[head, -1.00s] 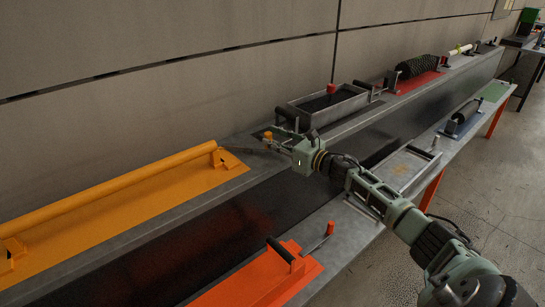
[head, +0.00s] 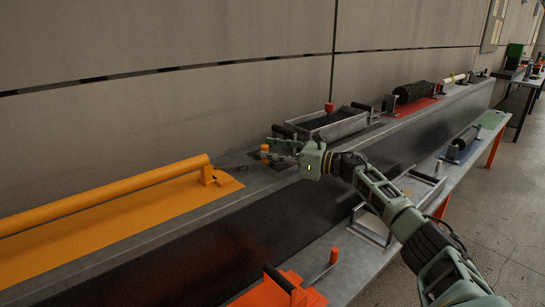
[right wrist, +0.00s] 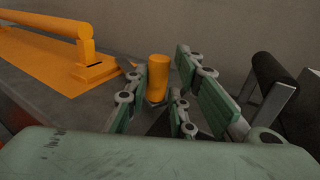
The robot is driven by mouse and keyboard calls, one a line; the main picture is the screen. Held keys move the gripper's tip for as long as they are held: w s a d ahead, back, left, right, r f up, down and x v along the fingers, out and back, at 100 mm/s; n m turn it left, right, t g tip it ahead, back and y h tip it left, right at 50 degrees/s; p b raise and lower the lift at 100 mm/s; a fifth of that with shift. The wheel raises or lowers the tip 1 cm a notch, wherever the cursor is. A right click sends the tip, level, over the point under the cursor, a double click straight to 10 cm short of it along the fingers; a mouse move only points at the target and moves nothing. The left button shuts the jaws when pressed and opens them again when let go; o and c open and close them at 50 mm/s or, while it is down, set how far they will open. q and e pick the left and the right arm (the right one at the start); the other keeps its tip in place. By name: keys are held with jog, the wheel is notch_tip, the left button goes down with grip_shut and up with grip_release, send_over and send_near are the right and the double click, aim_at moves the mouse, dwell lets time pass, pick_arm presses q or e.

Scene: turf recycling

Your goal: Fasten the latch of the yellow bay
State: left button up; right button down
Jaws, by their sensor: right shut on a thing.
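The yellow bay (head: 120,215) lies at the left of the head view, a flat yellow plate with a long round bar along it. The bar's near-right end and its block (right wrist: 97,68) show in the right wrist view. Its latch has a thin dark arm (head: 235,165) ending in an upright yellow knob (head: 264,150). My right gripper (head: 276,150) is at the knob, its fingers on either side of it and shut on it. The knob also shows between the fingers in the right wrist view (right wrist: 158,76). My left gripper is out of view.
A grey tray (head: 345,128) with a black handle stands just beyond the knob, close to the gripper. A red bay (head: 415,106) with a black roller is farther along. An orange plate (head: 262,294) with a handle is in front. A dark channel (head: 230,235) runs between.

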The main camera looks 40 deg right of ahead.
jog(key=shift+w+d+r, duration=0.1)
jog(key=shift+d+r, duration=0.05)
jog(key=shift+r, duration=0.2)
jog(key=c, duration=1.8)
grip_release()
jog(key=shift+c, duration=0.2)
jog(key=shift+o, duration=1.3)
jog(key=shift+f, duration=0.15)
jog(key=shift+f, duration=0.1)
jog(key=v, duration=1.1)
jog(key=shift+s+d, duration=0.2)
jog(key=shift+s, duration=0.2)
jog(key=shift+c, duration=0.5)
